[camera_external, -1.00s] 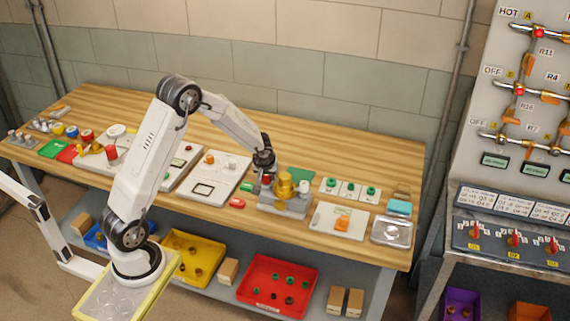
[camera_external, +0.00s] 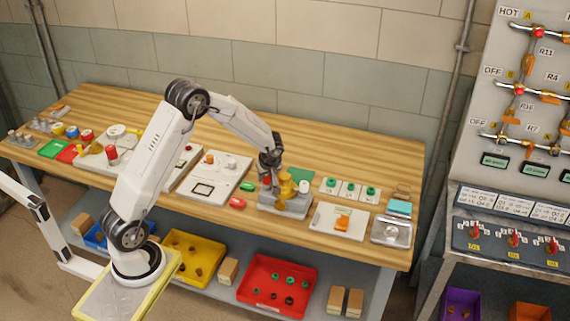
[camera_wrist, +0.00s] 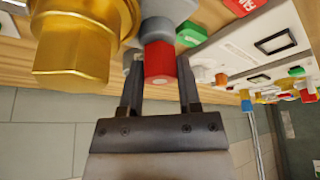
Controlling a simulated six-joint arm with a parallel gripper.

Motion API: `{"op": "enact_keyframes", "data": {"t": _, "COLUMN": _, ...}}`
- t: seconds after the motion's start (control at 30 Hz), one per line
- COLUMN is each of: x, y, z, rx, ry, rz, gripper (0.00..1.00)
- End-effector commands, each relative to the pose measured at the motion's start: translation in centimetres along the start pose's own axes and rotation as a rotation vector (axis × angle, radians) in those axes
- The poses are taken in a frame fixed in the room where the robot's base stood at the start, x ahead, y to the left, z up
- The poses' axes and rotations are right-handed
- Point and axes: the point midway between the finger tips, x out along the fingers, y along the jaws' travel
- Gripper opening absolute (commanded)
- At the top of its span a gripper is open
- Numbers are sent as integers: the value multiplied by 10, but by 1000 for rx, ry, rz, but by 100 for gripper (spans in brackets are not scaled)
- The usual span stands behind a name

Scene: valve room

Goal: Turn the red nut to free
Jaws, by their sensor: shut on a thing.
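The red nut (camera_wrist: 160,64) is a faceted red piece on a grey fitting, seen in the wrist view between the fingers of my gripper (camera_wrist: 158,82). My gripper is shut on it. Beside it on the left is a large gold hex fitting (camera_wrist: 72,55), very close to the left finger. In the external view my gripper (camera_external: 273,178) is at the grey fixture block (camera_external: 283,208) on the bench, just left of the gold fitting (camera_external: 287,187). The red nut is hard to make out there, mostly hidden by the gripper.
A white plate with an orange part (camera_external: 341,223) is to the right. The wooden bench top (camera_external: 345,150) behind is clear.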

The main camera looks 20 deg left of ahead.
Motion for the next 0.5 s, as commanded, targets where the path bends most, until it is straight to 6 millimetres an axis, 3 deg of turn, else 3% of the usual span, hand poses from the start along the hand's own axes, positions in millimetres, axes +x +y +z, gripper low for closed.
{"op": "enact_keyframes", "data": {"t": 0.23, "x": 0, "y": 0, "z": 1, "rx": -1, "ry": -2, "rz": -2, "gripper": 0}}
{"op": "enact_keyframes", "data": {"t": 0.27, "x": 0, "y": 0, "z": 1, "rx": -1, "ry": -2, "rz": -2, "gripper": 46}}
{"op": "enact_keyframes", "data": {"t": 0.3, "x": 0, "y": 0, "z": 1, "rx": -1, "ry": -2, "rz": -1, "gripper": 59}}
{"op": "enact_keyframes", "data": {"t": 0.37, "x": 0, "y": 0, "z": 1, "rx": 0, "ry": -2, "rz": -1, "gripper": 78}}
{"op": "enact_keyframes", "data": {"t": 0.5, "x": 0, "y": 0, "z": 1, "rx": 0, "ry": -1, "rz": 0, "gripper": 79}}
